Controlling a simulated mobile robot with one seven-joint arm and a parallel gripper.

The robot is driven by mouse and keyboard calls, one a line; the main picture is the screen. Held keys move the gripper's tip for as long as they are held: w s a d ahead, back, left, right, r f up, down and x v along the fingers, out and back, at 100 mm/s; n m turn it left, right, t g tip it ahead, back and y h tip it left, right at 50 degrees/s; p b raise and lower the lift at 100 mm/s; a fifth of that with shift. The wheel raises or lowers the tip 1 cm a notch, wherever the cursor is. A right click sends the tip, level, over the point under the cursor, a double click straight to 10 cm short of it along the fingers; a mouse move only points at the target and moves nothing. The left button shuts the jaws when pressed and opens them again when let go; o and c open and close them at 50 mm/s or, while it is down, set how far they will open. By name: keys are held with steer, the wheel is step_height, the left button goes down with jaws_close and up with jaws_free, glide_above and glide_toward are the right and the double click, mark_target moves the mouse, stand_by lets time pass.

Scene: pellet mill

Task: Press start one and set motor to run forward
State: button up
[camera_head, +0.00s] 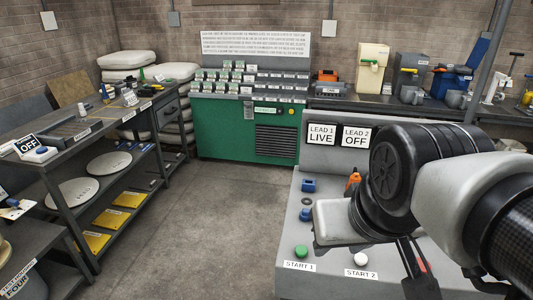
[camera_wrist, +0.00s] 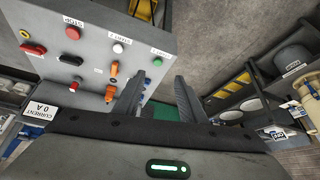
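A grey console (camera_head: 288,240) stands in the right foreground of the head view. Its green button (camera_head: 300,251) is labelled START 1 and its white button (camera_head: 361,259) START 2. In the wrist view the green button (camera_wrist: 158,61) lies just beyond my gripper (camera_wrist: 160,80), which is open and empty, its fingers apart. The white button (camera_wrist: 118,47) is left of it. Orange switches (camera_wrist: 110,92) sit near the left finger; I cannot read their labels or tell which sets motor direction. My arm covers much of the console in the head view.
Displays read LEAD 1 LIVE (camera_head: 321,134), LEAD 2 OFF (camera_head: 356,137) and CURRENT 0 A (camera_wrist: 40,110). A red STOP button (camera_wrist: 72,32) is on the console. A green cabinet (camera_head: 230,125) stands behind, a shelf bench (camera_head: 60,160) at left. The floor between is clear.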

steer(key=shift+f, duration=0.35)
jaws_close()
stand_by(1.4)
